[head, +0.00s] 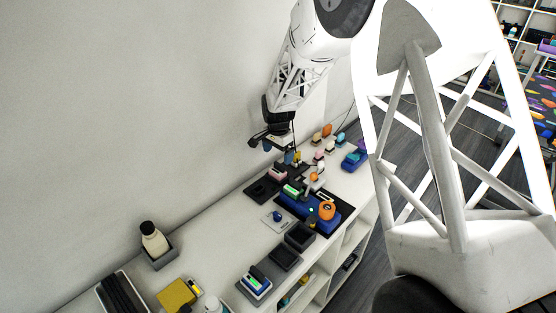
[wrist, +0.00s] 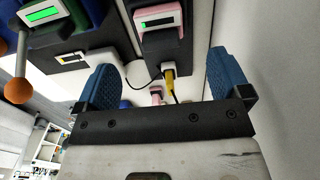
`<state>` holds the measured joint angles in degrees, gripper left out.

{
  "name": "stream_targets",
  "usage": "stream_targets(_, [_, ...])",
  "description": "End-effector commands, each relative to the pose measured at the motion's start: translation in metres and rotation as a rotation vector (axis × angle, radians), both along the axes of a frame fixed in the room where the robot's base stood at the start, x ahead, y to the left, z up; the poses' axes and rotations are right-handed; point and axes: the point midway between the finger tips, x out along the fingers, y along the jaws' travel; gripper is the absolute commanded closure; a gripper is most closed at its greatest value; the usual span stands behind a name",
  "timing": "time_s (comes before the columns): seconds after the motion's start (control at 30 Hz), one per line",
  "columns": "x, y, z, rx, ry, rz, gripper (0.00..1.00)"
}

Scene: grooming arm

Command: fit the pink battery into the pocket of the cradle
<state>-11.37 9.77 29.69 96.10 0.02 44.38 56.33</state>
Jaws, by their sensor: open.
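A pink block with a green display, which looks like the pink battery (wrist: 160,30), is at the top centre of the wrist view, on a dark base (wrist: 178,53). In the head view pink (head: 277,171) shows just below my gripper (head: 277,151). My gripper is open, with nothing between its blue fingers; they also frame the lower part of the wrist view (wrist: 162,72). The pink block lies ahead of the fingertips, apparently apart from them. I cannot tell the cradle or its pocket for certain.
A yellow plug (wrist: 168,74) with a dark cable is close to the pink block. Dark trays (head: 285,257), a bottle (head: 153,238) and a yellow box (head: 180,294) are nearer.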

Motion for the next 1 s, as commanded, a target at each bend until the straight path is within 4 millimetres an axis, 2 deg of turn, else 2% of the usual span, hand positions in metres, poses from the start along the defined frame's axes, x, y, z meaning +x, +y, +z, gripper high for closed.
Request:
stream_targets(0.2, [-0.0002,0.0000,0.0098,-0.001,0.001,0.000,0.05])
stream_targets(1.0, [-0.0002,-0.0001,0.0100,-0.001,0.001,0.000,0.05])
